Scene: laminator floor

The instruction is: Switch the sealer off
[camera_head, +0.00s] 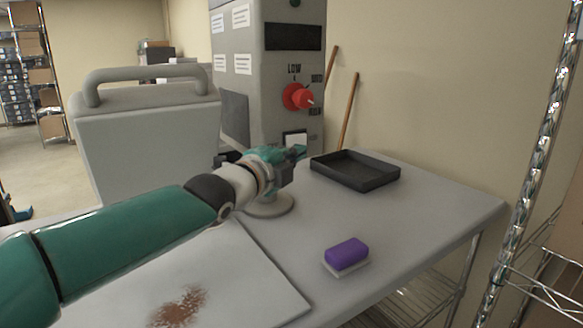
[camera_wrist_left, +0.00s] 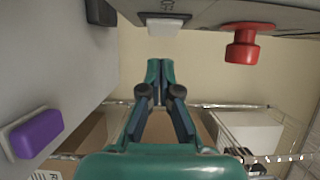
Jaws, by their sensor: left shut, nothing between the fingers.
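The sealer (camera_head: 262,80) is a grey cabinet at the back of the table. Its front carries a red knob (camera_head: 297,97) under the word LOW, and a white plate (camera_head: 295,137) lower down. The knob (camera_wrist_left: 243,45) and a white block (camera_wrist_left: 165,24) also show at the top of the left wrist view. My left gripper (camera_head: 298,152) is shut and empty, just in front of the sealer below the white plate. In the left wrist view its fingertips (camera_wrist_left: 160,70) point toward the white block; contact cannot be told. My right gripper is out of view.
A black tray (camera_head: 355,171) and a purple-topped sponge (camera_head: 346,252) lie on the grey table (camera_head: 425,200). A stained white board (camera_head: 235,280) lies under my left arm. A grey handled case (camera_head: 145,140) stands left; a wire rack (camera_head: 510,180) stands right.

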